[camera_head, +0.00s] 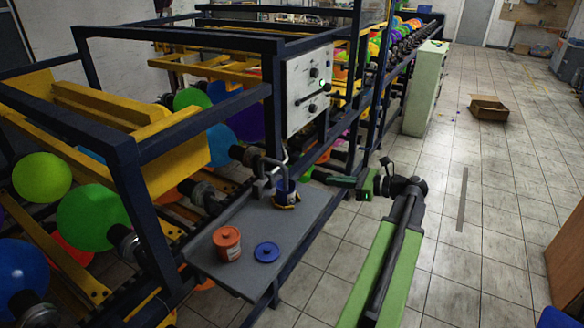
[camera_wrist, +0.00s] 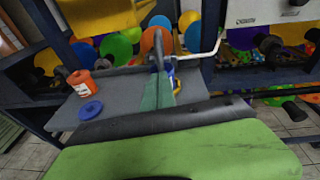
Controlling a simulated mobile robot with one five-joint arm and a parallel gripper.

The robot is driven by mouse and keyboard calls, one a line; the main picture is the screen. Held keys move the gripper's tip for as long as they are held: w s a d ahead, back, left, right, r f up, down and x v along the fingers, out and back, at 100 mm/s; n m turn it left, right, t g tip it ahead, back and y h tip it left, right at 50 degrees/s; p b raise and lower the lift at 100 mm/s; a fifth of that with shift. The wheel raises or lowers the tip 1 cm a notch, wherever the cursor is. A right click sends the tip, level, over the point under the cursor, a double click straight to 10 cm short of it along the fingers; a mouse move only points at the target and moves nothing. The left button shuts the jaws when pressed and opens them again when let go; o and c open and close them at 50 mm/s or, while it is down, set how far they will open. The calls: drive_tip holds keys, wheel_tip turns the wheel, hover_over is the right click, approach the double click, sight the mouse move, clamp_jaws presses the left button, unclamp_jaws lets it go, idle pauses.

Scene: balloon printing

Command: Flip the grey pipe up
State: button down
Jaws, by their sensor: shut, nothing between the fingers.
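The grey pipe (camera_head: 284,158) is a thin bent tube on a mount at the back edge of the grey metal shelf (camera_head: 262,222). It stands beside and above a blue cup (camera_head: 287,196) with a yellow band. In the wrist view the pipe (camera_wrist: 200,54) runs sideways to the right and its end bends upward. My gripper (camera_head: 309,174) is shut and empty, just right of the cup and pipe. In the wrist view my gripper (camera_wrist: 160,80) points at the pipe's base and hides part of the cup. I cannot tell whether it touches the pipe.
Dark blue frame posts and a white control box (camera_head: 309,88) stand close behind. A cardboard box (camera_head: 489,108) sits on the tiled floor, which is mostly clear at right.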

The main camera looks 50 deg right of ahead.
drive_tip(key=shift+s, duration=0.15)
drive_tip(key=r+x, duration=0.2)
drive_tip(key=x, duration=1.1)
drive_tip(key=shift+w+r, duration=0.3)
drive_tip(key=shift+r, duration=0.2)
drive_tip(key=shift+a, duration=0.1)
